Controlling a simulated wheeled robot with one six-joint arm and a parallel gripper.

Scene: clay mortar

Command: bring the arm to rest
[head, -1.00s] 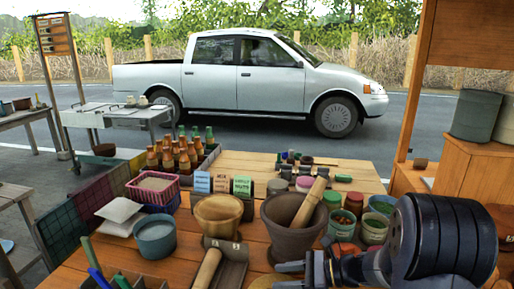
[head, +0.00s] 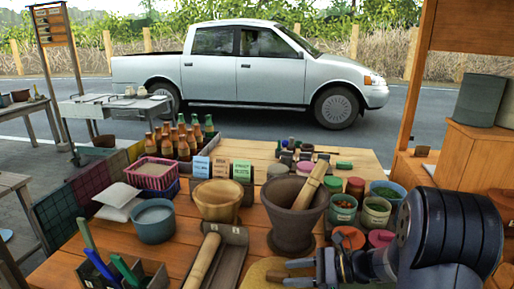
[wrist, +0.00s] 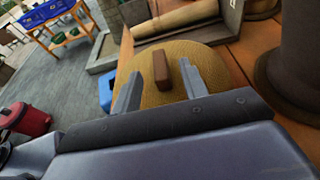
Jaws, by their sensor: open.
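My gripper (head: 300,273) is at the front of the wooden table, low in the head view, with its two fingers apart. In the wrist view my gripper (wrist: 159,84) is open, its fingers over a round woven tan piece (wrist: 205,56). A small brown block (wrist: 162,68) shows between the fingertips there; I cannot tell whether they touch it. The clay mortar (head: 292,222) stands just behind my gripper in the head view, with a wooden pestle (head: 311,184) leaning in it.
Spice jars (head: 342,212) stand right of the mortar, close to my arm. A wooden bowl (head: 217,203) and a tray with a rolling pin (head: 203,262) are left. A compartment box (head: 120,275) with coloured handles is at front left. The air above the table looks clear.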

